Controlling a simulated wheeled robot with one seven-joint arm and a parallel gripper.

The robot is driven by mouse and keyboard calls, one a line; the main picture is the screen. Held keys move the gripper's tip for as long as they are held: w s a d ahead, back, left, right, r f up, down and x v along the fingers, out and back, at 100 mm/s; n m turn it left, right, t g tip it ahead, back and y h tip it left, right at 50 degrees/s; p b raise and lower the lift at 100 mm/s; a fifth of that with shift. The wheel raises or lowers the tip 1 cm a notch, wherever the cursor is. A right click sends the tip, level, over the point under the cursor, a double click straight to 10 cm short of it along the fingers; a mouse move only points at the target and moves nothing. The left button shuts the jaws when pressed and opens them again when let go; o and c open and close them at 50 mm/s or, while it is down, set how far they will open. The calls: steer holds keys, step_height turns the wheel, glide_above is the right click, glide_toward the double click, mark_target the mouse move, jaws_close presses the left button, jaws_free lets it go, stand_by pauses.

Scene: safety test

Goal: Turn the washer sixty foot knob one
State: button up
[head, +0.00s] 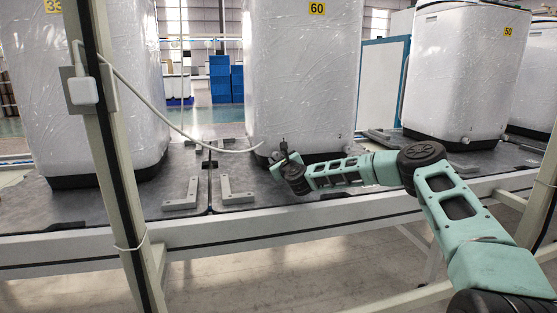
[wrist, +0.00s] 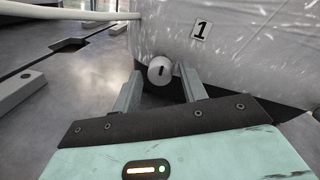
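The wrapped white washer (head: 305,75) with the yellow 60 label stands on the grey platform in the head view. In the wrist view its lower wall (wrist: 255,45) carries a label "1" (wrist: 201,30). Below and left of that label is a round white foot knob (wrist: 160,69) with a dark upright slot. My gripper (wrist: 160,77) is open, with one finger to each side of the knob. I cannot tell whether either finger touches it. In the head view my gripper (head: 284,154) is at the washer's lower front left, and knob one is not clearly visible there.
A white hose (head: 205,143) runs from a plug on the frame post (head: 120,180) to the washer's lower left. Grey bracket blocks (head: 235,195) lie on the platform left of my gripper. Washer 33 (head: 75,90) stands left and washer 50 (head: 460,75) right.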

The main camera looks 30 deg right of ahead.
steer(key=c, duration=0.6)
steer(key=shift+c, duration=0.2)
steer(key=shift+n, duration=0.3)
steer(key=n+p, duration=0.1)
steer(key=n, duration=0.1)
steer(key=shift+r+n, duration=0.15)
steer(key=shift+n, duration=0.15)
steer(key=n+p, duration=0.1)
steer(key=n, duration=0.2)
steer(key=shift+a, duration=0.1)
steer(key=n+p, duration=0.1)
steer(key=n, duration=0.4)
steer(key=shift+g, duration=0.4)
steer(key=shift+n, duration=0.3)
steer(key=o, duration=1)
steer(key=shift+c, duration=0.2)
